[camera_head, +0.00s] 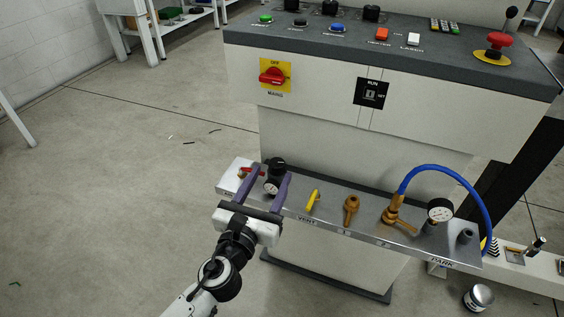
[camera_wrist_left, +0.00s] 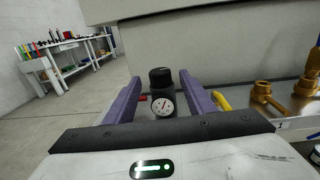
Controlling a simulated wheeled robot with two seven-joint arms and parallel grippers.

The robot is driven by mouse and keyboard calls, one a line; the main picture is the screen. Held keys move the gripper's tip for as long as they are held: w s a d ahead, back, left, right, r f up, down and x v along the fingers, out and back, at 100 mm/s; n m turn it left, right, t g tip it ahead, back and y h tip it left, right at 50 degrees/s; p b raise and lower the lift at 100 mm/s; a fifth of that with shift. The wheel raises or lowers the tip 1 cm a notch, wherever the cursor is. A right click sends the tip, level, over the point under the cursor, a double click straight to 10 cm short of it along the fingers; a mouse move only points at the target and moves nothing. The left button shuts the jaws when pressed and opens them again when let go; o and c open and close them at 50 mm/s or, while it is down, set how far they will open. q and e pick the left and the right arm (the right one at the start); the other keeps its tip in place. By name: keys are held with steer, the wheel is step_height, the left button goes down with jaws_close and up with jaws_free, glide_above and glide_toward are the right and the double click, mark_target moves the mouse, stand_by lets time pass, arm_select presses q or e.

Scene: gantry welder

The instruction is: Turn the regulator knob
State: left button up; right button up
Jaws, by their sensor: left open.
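The regulator (camera_head: 273,184) is a black body standing at the left end of the metal shelf, with a black knob (camera_head: 276,163) on top. In the left wrist view the knob (camera_wrist_left: 161,77) is centred above a white dial gauge (camera_wrist_left: 163,106). My left gripper (camera_head: 271,174) is open, its purple fingers on either side of the regulator. In the left wrist view, gaps show between the knob and both fingers of the gripper (camera_wrist_left: 161,82). Whether the fingertips are level with the knob in depth is hard to tell. My right gripper is not in view.
On the shelf (camera_head: 330,223), a red-handled valve (camera_head: 245,172) is left of the regulator. A yellow lever (camera_head: 312,200), brass fittings (camera_head: 350,210), a gauge (camera_head: 440,210) and a blue hose (camera_head: 470,178) are to its right. The control panel (camera_head: 390,60) overhangs behind.

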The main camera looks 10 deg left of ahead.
mark_target(280, 159)
arm_select(q)
steer(key=w, duration=0.2)
steer(key=w+b, duration=0.1)
steer(key=w, duration=0.2)
steer(key=w+d, duration=0.1)
steer(key=w, duration=0.2)
steer(key=shift+w+d, duration=0.1)
steer(key=shift+w, duration=0.55)
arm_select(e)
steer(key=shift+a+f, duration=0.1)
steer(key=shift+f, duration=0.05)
arm_select(q)
steer(key=c, duration=1.1)
steer(key=shift+o, duration=0.2)
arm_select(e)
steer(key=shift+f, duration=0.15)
arm_select(q)
steer(key=shift+b, duration=0.3)
